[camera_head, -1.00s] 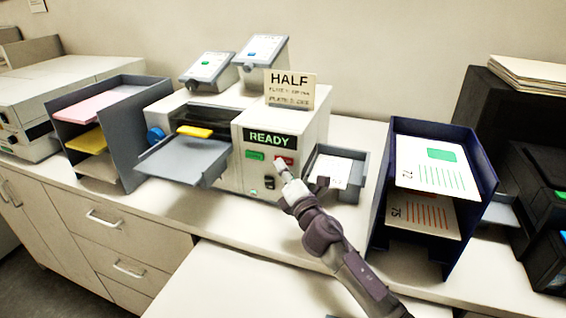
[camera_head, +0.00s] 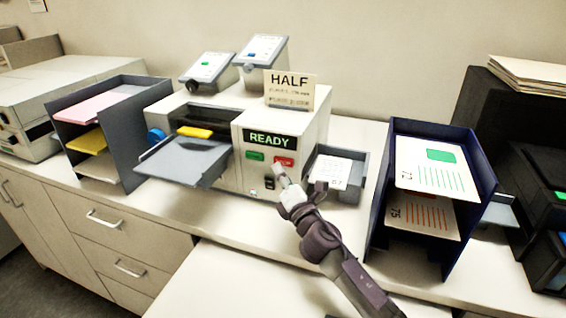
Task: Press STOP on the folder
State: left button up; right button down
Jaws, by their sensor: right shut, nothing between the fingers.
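The folder (camera_head: 318,118) is a cream machine on the counter, with a grey feed tray at its left. Its display (camera_head: 269,139) reads READY in green. Below it are a green button (camera_head: 255,156) and a red button (camera_head: 284,161); the lettering on them is too small to read. My right gripper (camera_head: 279,172) is shut and empty, its tip just below the red button in the picture. I cannot tell whether it touches the panel. A dark switch (camera_head: 269,183) is at its left. My left gripper is not in view.
A HALF card (camera_head: 290,90) stands on the folder. A small grey tray (camera_head: 357,180) with a printed sheet sits close right of my gripper. A navy rack (camera_head: 478,170) with sheets stands farther right, and a grey rack (camera_head: 134,145) with coloured paper stands left.

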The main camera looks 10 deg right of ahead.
jog(key=shift+s+a, duration=0.1)
jog(key=shift+s+a+p, duration=0.25)
jog(key=shift+s+a, duration=0.4)
jog(key=shift+s, duration=0.35)
jog(key=shift+s+a+p, duration=0.25)
jog(key=shift+s+a, duration=0.4)
jog(key=shift+s, duration=0.35)
